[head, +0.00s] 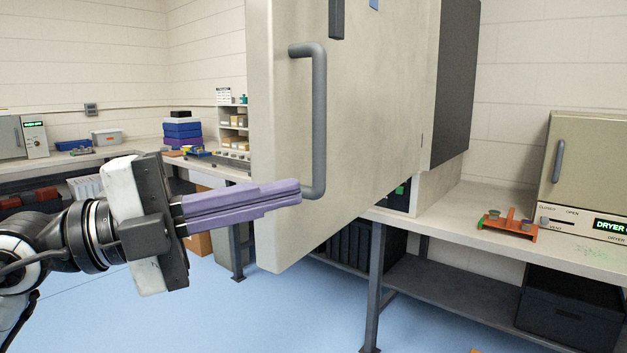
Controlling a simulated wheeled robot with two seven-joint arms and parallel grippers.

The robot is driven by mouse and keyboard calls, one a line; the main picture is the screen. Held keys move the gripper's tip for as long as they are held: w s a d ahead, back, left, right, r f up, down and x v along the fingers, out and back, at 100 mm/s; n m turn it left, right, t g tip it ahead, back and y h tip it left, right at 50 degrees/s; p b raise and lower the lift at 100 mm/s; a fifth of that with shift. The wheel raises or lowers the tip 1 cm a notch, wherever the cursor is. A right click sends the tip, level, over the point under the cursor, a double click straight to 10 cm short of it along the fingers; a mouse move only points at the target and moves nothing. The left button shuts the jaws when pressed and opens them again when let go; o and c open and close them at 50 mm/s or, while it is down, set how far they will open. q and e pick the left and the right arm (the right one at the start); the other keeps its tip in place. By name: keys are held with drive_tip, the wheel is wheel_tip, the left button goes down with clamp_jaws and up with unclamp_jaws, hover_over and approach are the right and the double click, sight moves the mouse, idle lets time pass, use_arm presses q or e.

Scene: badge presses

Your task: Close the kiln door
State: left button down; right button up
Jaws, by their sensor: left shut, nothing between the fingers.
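The kiln door (365,130) is a large beige slab that stands open, swung out from the dark kiln body (456,85) behind it. A grey bar handle (320,120) is mounted upright on its face near the left edge. My left gripper (299,189) has purple fingers that are shut and empty. Its fingertips are at the lower end of the handle in the picture, overlapping the door's face near its free edge. I cannot tell whether they touch the handle or door. My right gripper is not in view.
The kiln stands on a long bench (470,216) with grey legs. A dryer (590,175) and an orange fixture (507,224) sit on its right part. A black box (568,310) is on the lower shelf. Blue floor (290,315) is open below the door.

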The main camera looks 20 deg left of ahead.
sight(313, 180)
use_arm(q)
drive_tip(key=w, duration=0.3)
drive_tip(key=w+d+y+p, duration=0.1)
drive_tip(key=w, duration=0.2)
drive_tip(key=w+d+y+p, duration=0.1)
drive_tip(key=w, duration=0.2)
drive_tip(key=shift+w+d+f+n+t, duration=0.25)
drive_tip(key=shift+w+f+n+t, duration=0.05)
drive_tip(key=shift+f+n, duration=0.1)
drive_tip(key=shift+w+a+r, duration=0.1)
drive_tip(key=shift+w+a, duration=0.1)
drive_tip(key=shift+a, duration=0.35)
